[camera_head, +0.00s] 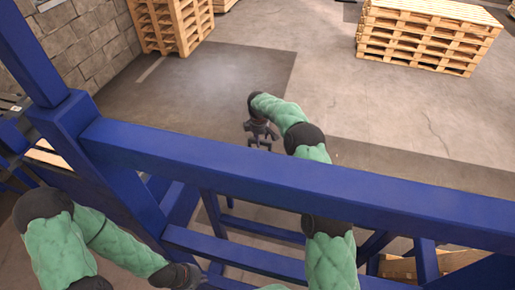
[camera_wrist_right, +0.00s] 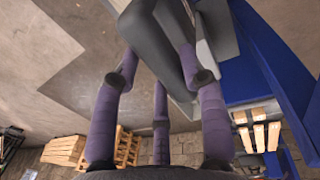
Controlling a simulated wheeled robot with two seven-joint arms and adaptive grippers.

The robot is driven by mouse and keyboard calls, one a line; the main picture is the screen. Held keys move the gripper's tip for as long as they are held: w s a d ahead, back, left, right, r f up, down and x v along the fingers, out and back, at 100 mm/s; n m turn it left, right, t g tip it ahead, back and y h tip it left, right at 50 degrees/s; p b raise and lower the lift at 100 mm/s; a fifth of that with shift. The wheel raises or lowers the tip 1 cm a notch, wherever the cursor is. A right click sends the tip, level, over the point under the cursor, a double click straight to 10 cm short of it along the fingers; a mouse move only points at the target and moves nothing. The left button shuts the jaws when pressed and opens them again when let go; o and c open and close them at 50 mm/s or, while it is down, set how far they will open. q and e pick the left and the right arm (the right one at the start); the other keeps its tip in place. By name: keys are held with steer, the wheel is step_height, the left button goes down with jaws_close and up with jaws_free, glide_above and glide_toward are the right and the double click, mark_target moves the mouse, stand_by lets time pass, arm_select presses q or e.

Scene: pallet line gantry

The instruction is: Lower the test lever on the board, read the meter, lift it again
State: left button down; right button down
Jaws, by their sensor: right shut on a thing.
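In the head view my right gripper (camera_head: 262,137) is beyond the blue beam, at the end of the green-sleeved arm. In the right wrist view its purple fingers (camera_wrist_right: 160,85) are around a dark grey part (camera_wrist_right: 150,35), shut on it. This part looks like the test lever, but I cannot tell for sure. A lighter grey surface (camera_wrist_right: 217,32) lies beside it, perhaps of the board. No meter face or reading can be made out. My left gripper (camera_head: 188,278) is at the bottom edge, left of centre, dark and partly cut off; its fingers cannot be made out.
A thick blue beam (camera_head: 300,185) crosses in front of me, joined to a blue post (camera_head: 35,60) at left. Stacked pallets (camera_head: 425,38) stand at the back right, and more pallets (camera_head: 172,22) at the back left by a block wall (camera_head: 85,45). The floor between is clear.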

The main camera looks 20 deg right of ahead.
steer(key=shift+w+d+f+b, duration=0.35)
steer(key=shift+w+d, duration=0.1)
steer(key=shift+w, duration=0.2)
steer(key=shift+w+d+f+b, duration=0.25)
steer(key=shift+w+d, duration=0.2)
steer(key=shift+w, duration=0.25)
steer(key=shift+w+d+f+b, duration=0.25)
steer(key=shift+w+d+b, duration=0.2)
steer(key=shift+w, duration=0.2)
steer(key=shift+s+f, duration=0.1)
steer(key=shift+f, duration=0.05)
steer(key=c, duration=0.8)
jaws_free()
steer(key=r, duration=1.2)
steer(key=shift+s+a, duration=0.3)
steer(key=shift+f, duration=0.1)
